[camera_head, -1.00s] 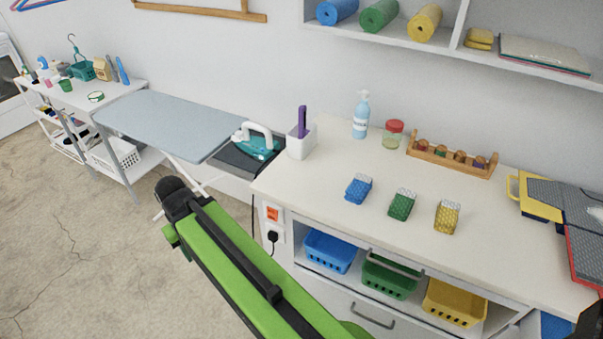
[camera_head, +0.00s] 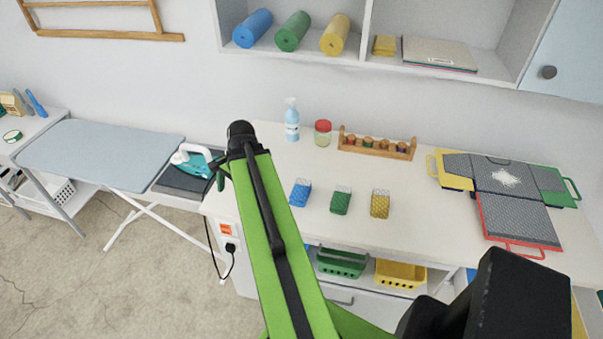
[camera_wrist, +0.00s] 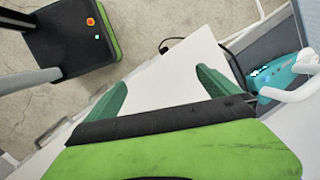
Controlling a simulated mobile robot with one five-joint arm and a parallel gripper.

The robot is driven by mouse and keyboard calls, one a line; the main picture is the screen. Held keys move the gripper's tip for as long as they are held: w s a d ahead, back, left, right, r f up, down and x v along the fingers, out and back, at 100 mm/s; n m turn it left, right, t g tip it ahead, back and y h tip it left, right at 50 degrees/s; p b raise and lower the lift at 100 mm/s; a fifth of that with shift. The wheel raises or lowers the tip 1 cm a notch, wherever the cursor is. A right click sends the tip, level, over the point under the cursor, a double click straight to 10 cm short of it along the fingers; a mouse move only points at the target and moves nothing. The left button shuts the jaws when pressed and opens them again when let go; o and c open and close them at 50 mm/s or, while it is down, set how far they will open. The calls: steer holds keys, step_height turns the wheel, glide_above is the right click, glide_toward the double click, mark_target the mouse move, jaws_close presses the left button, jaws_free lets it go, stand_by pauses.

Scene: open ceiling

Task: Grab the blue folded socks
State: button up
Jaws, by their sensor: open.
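The blue folded socks (camera_head: 299,193) lie on the white countertop (camera_head: 260,213) as a small blue bundle with a pale patterned end. They are the leftmost of three bundles, just right of my raised green arm in the head view. My gripper (camera_wrist: 160,91) is open and empty in the wrist view, its two green fingers spread wide over the white counter corner. In the head view the gripper is mostly hidden behind the arm, left of the socks. The blue socks do not show in the wrist view.
Green (camera_head: 340,201) and yellow (camera_head: 380,204) bundles lie right of the blue one. A spray bottle (camera_head: 292,121), red-lidded jar (camera_head: 323,133) and wooden rack (camera_head: 376,146) stand behind. A teal iron (camera_head: 193,160) sits left, on the ironing board's end. Bare counter lies in front of the bundles.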

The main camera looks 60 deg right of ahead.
steer(key=s+d+r+m+t+p, duration=0.1)
steer(key=s+d+r+m+p, duration=0.1)
steer(key=s+d+r+m, duration=0.3)
steer(key=s+d+r+m+p, duration=0.2)
steer(key=s+d+m, duration=0.1)
steer(key=s+d, duration=0.3)
steer(key=m+t+p, duration=0.2)
steer(key=m+p, duration=0.1)
steer(key=m, duration=0.3)
glide_toward(300, 188)
steer(key=shift+g+h, duration=0.3)
steer(key=b+x, duration=0.5)
steer(key=b, duration=0.3)
steer(key=b+x, duration=0.6)
steer(key=b, duration=0.2)
steer(key=shift+w+a+r+b, duration=0.15)
steer(key=shift+a+b, duration=0.05)
steer(key=shift+b, duration=0.1)
steer(key=shift+r, duration=0.2)
steer(key=c, duration=1)
